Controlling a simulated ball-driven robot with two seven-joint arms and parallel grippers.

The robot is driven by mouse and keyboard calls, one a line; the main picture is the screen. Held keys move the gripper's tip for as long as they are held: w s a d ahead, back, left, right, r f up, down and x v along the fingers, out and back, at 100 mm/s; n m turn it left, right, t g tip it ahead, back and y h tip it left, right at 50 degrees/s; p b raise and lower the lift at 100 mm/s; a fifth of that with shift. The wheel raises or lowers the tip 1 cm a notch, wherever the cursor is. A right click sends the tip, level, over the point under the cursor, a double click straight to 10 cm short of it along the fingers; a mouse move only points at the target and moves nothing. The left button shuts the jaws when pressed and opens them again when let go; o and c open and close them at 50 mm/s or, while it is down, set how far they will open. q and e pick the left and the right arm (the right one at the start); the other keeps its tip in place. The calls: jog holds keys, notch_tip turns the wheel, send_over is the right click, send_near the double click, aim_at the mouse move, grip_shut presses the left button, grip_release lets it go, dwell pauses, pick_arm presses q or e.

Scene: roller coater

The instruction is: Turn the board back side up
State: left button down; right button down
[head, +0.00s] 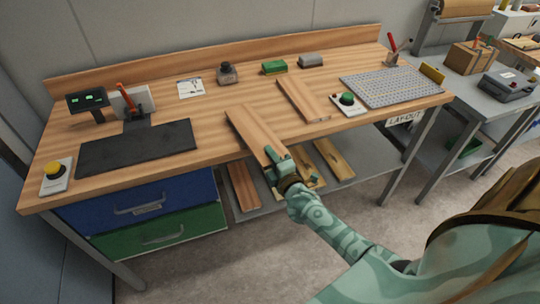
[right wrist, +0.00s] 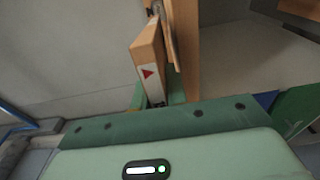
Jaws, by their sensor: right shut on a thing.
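A light wooden board (head: 252,131) extends over the front edge of the workbench (head: 205,130) in the head view. My right gripper (head: 281,163) is shut on the board's near end, just in front of the bench edge. In the right wrist view, the board (right wrist: 149,53) stands between the green fingers of the right gripper (right wrist: 158,98). A pale strip with a red triangle shows on it there. I cannot tell whether the board's far end touches the bench top. My left gripper is not in view.
Another wooden board (head: 303,100) lies behind on the bench. A black mat (head: 137,148) and yellow-button box (head: 55,176) are left. Several boards lie on the lower shelf.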

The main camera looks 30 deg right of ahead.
jog(key=shift+f+b, duration=0.35)
jog(key=shift+f, duration=0.05)
jog(key=c, duration=1.3)
grip_release()
jog(key=s+p, duration=0.1)
jog(key=s, duration=0.4)
jog(key=s+a, duration=0.1)
jog(key=s, duration=0.4)
jog(key=s+a+p, duration=0.1)
jog(key=s, duration=0.5)
jog(key=shift+a+p, duration=0.15)
jog(key=shift+p, duration=0.2)
